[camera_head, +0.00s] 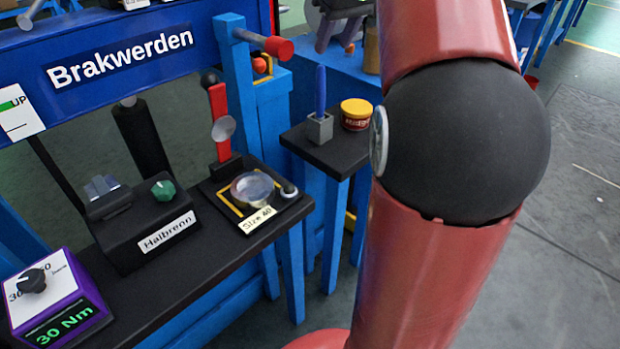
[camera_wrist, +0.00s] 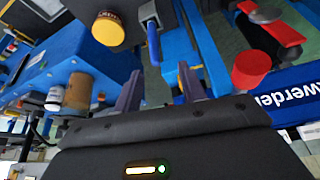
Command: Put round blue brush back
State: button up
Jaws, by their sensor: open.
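The round blue brush (camera_head: 320,90) stands upright in a small grey square holder (camera_head: 320,128) on a black side shelf (camera_head: 335,160). In the wrist view the brush (camera_wrist: 153,42) and its holder (camera_wrist: 149,14) show near the top centre. My gripper (camera_wrist: 160,85) is open, its two dark fingers apart. The brush shows beyond and between the fingertips, and nothing is seen held.
A yellow-lidded jar (camera_head: 356,114) stands right beside the holder; its lid (camera_wrist: 108,30) shows in the wrist view. The black bench (camera_head: 165,285) at left carries a purple torque box (camera_head: 60,305) and a glass dish (camera_head: 252,188).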

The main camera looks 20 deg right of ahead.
jog(key=s+a+f+m, duration=0.1)
jog(key=s+a+f, duration=0.6)
jog(key=s+f, duration=0.3)
jog(key=s+a+f+m+h, duration=0.1)
jog(key=s+a+f, duration=0.7)
jog(key=s+f, duration=0.2)
jog(key=shift+s+a+f+t, duration=0.15)
jog(key=shift+s+f+t, duration=0.25)
jog(key=shift+f, duration=0.25)
jog(key=shift+r, duration=0.1)
jog(key=shift+r+p, duration=0.6)
jog(key=shift+p, duration=0.1)
jog(key=shift+f, duration=0.1)
jog(key=shift+c, duration=0.5)
jog(key=shift+a, duration=0.1)
